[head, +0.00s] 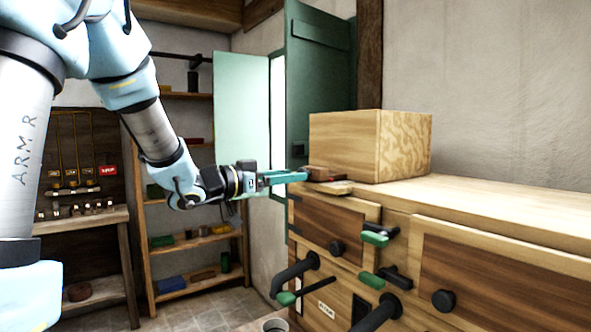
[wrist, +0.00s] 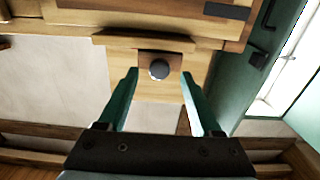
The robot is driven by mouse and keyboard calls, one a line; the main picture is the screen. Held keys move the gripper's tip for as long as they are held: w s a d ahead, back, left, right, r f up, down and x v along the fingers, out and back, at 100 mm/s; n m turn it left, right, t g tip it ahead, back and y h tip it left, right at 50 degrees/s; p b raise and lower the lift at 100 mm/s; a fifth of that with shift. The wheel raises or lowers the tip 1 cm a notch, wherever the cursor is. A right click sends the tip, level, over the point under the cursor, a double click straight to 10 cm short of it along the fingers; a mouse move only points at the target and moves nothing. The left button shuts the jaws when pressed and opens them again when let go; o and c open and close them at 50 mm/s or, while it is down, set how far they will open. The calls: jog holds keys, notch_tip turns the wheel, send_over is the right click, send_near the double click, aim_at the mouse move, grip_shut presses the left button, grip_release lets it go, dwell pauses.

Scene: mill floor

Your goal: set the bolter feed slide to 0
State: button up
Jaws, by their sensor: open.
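A small reddish-brown wooden block (head: 325,173) sits on a flat wooden plate (head: 330,188) at the near left end of the chest top. I take this to be the feed slide, but cannot be sure; no scale or 0 mark is legible. My gripper (head: 299,177) reaches to it from the left, its teal fingers level. In the wrist view my gripper (wrist: 159,76) is open, and a round dark knob (wrist: 159,69) on a wooden piece shows between the fingertips. A gap shows on both sides of the knob, and neither finger visibly touches it.
A plywood box (head: 345,147) stands on the chest (head: 490,205) just behind the plate. Green-handled levers (head: 374,238), dark knobs (head: 443,300) and bent black pipes (head: 295,272) stick out of the chest front. A green cabinet door (head: 241,115) stands behind my gripper. Shelves (head: 188,240) are at left.

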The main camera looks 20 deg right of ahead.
aim_at(310, 174)
jog(key=shift+w+d, duration=0.25)
jog(key=shift+d, duration=1.05)
jog(key=shift+c, duration=0.3)
grip_shut()
